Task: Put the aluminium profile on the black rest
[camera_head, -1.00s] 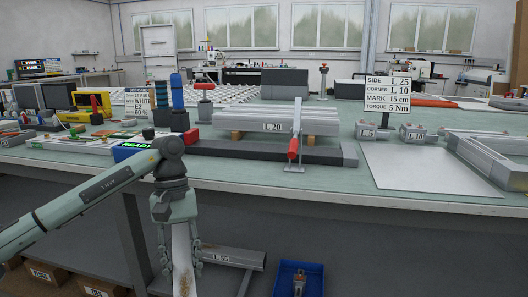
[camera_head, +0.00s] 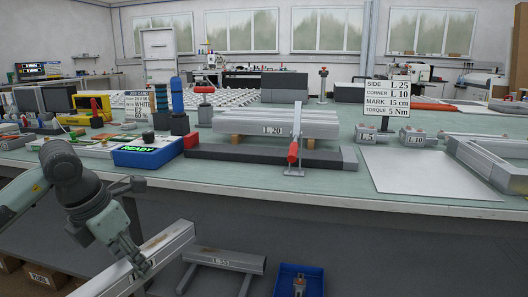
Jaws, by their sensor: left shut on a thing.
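A pale aluminium profile (camera_head: 170,241) slants across the lower left of the head view, in front of the bench edge. My left gripper (camera_head: 140,264) is shut on it. The profile's near end runs out of the bottom of the picture. A long black bar (camera_head: 225,155), which looks like the black rest, lies on the bench in front of the profile stack marked L 20 (camera_head: 272,130). The held profile is apart from the bar, lower and nearer to me. My right gripper is not in view.
A red-handled clamp (camera_head: 293,150) stands at the bar. A blue READY box (camera_head: 148,151) is left of it. A pale sheet (camera_head: 425,176) lies to the right. Below the bench are a profile marked L 55 (camera_head: 222,259) on a stand and a blue bin (camera_head: 297,281).

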